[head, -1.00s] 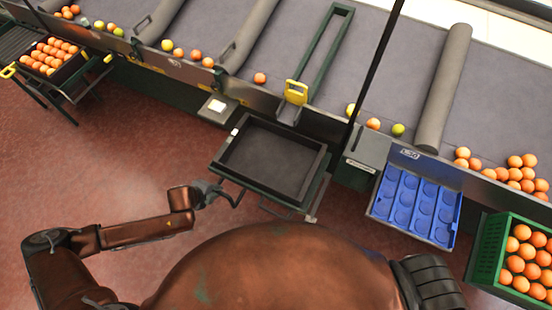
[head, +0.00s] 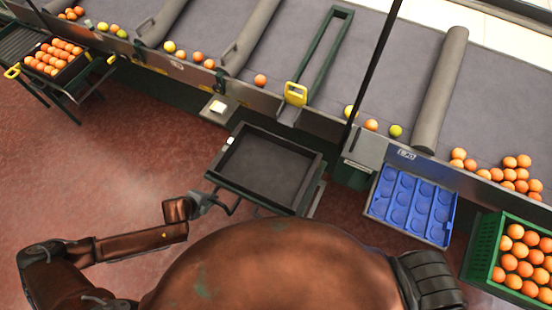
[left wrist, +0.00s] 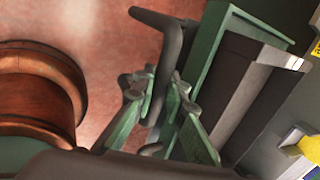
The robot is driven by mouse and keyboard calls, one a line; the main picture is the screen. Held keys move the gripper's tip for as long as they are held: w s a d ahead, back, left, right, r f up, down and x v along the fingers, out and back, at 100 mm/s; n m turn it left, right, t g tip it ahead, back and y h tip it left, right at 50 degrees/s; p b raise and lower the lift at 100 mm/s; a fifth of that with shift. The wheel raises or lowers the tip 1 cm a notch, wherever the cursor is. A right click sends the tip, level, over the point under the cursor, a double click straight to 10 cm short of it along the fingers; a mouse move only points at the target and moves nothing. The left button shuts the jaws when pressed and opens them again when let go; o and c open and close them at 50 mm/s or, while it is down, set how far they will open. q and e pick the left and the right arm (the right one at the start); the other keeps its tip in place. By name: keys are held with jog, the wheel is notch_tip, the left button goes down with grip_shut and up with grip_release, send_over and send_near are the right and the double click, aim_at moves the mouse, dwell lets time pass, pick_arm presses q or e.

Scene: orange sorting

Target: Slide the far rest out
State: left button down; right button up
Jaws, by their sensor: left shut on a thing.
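A green-edged rest (head: 228,186) carries a dark, empty, shallow tray (head: 262,170) in front of the sorting line. A dark bent bar handle (head: 235,206) sticks out from its near left side. My left gripper (head: 208,202) is at this handle. In the left wrist view its green fingers (left wrist: 157,100) are closed around the dark bar (left wrist: 170,50), with the rest's green side (left wrist: 216,65) close to the right. My right gripper is not in view.
A blue cupped tray (head: 412,205) and a green crate of oranges (head: 487,248) are on the right. A crate of oranges (head: 52,58) sits on a stand at the far left. A yellow handle (head: 295,94) is on the line behind the tray. Red floor is clear at left.

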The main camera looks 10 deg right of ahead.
pick_arm(q)
jog(key=shift+s+a+p, duration=1)
jog(key=shift+s+a, duration=0.35)
jog(key=shift+s, duration=0.25)
jog(key=c, duration=1.6)
grip_release()
notch_tip(320, 180, up, 7)
jog(key=p, duration=0.8)
jog(key=shift+d, duration=0.1)
